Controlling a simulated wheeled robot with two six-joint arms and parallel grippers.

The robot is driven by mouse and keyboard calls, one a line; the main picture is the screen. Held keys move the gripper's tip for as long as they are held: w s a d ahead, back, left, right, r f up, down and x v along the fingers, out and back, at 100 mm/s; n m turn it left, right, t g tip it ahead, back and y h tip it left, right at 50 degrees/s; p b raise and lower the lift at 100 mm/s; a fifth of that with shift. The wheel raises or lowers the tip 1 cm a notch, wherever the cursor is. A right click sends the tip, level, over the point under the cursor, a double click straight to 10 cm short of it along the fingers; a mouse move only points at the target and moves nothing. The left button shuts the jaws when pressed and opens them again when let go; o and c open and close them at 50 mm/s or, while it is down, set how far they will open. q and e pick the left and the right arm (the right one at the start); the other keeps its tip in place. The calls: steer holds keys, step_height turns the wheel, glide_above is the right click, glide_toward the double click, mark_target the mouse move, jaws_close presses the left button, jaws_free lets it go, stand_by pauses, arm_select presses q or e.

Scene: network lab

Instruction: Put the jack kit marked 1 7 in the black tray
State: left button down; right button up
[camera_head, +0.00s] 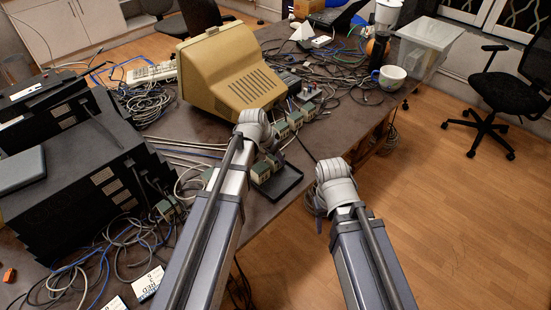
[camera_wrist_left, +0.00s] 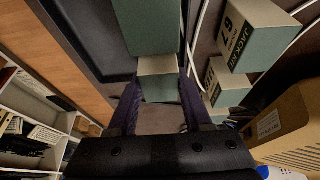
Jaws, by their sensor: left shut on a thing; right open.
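My left gripper (camera_head: 264,152) is shut on a green and cream jack kit (camera_head: 261,173), held at the far left corner of the black tray (camera_head: 285,186). More kits (camera_head: 282,129) stand behind the tray in the head view. My right gripper (camera_head: 330,172) is over the table's right edge, open; its fingers are mostly hidden.
A beige monitor (camera_head: 232,75) stands close behind my left gripper. Cables (camera_head: 150,105) lie across much of the table. A dark stack of equipment (camera_head: 75,180) stands at the left. A white mug (camera_head: 391,77) and a clear bin (camera_head: 428,48) are at the far right.

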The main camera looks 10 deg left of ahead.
arm_select(q)
steer(key=shift+f, duration=0.2)
steer(key=shift+c, duration=1.6)
jaws_free()
steer(key=shift+r, duration=0.1)
steer(key=shift+p+v, duration=0.6)
steer(key=shift+v, duration=0.2)
steer(key=p+v, duration=1)
steer(key=v, duration=0.1)
steer(key=s+d+f+n+g+y, duration=0.1)
steer(key=s+d, duration=0.3)
steer(key=s, duration=0.5)
steer(key=s+d+f+n+g+y, duration=0.1)
steer(key=s+d+n+g+y, duration=0.1)
steer(key=s+d, duration=0.3)
steer(key=s+g, duration=0.1)
steer(key=s, duration=0.2)
steer(key=shift+s+d+y, duration=0.35)
steer(key=shift+s+y, duration=0.05)
